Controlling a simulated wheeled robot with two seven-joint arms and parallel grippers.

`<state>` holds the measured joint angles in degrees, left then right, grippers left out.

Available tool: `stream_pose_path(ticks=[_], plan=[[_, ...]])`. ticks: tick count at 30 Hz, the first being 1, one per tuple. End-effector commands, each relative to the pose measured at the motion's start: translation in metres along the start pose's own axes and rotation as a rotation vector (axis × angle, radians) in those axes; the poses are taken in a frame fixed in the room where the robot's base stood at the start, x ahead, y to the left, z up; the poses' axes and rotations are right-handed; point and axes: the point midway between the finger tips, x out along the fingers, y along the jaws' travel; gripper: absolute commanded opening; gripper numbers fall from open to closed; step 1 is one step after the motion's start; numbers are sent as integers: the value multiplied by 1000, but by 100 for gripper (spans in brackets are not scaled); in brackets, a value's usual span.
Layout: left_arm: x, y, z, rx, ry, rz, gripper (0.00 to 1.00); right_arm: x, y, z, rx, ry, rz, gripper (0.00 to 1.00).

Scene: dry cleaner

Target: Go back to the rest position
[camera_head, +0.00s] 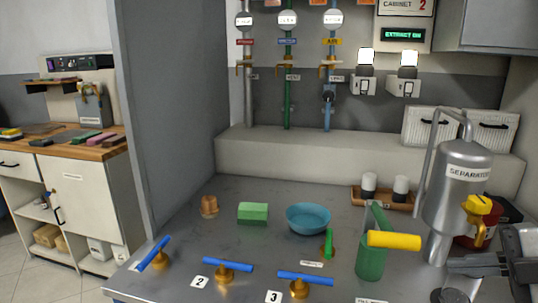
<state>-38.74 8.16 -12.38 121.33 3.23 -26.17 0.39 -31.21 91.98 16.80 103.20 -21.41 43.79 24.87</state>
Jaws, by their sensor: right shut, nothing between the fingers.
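My right gripper (462,268) comes in at the lower right edge, beside the foot of the grey separator tank (460,205). Its dark fingers point left and are shut with nothing held. They are to the right of the green container with the yellow handle (393,240), apart from it in the picture. Part of the gripper and arm is cut off by the frame edge. My left gripper is not in view.
The metal counter holds a blue bowl (308,218), a green block (253,212), a brown object (209,206) and several valves with blue handles (305,278). A wooden tray (383,201) holds two white-topped jars. A grey partition (170,110) stands left.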

Motion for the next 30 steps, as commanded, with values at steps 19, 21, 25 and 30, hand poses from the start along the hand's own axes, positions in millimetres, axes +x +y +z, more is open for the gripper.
stream_pose_path(ticks=[19, 21, 25, 30], plan=[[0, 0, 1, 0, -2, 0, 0, 140, -254, -66, 1349, -534, 581, 0], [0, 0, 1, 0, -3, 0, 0, 159, -262, -87, 1458, -543, 561, 0], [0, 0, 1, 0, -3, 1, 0, 181, -266, -113, 1581, -541, 527, 0], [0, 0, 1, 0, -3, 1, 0, 188, -266, -122, 1621, -539, 512, 0]])
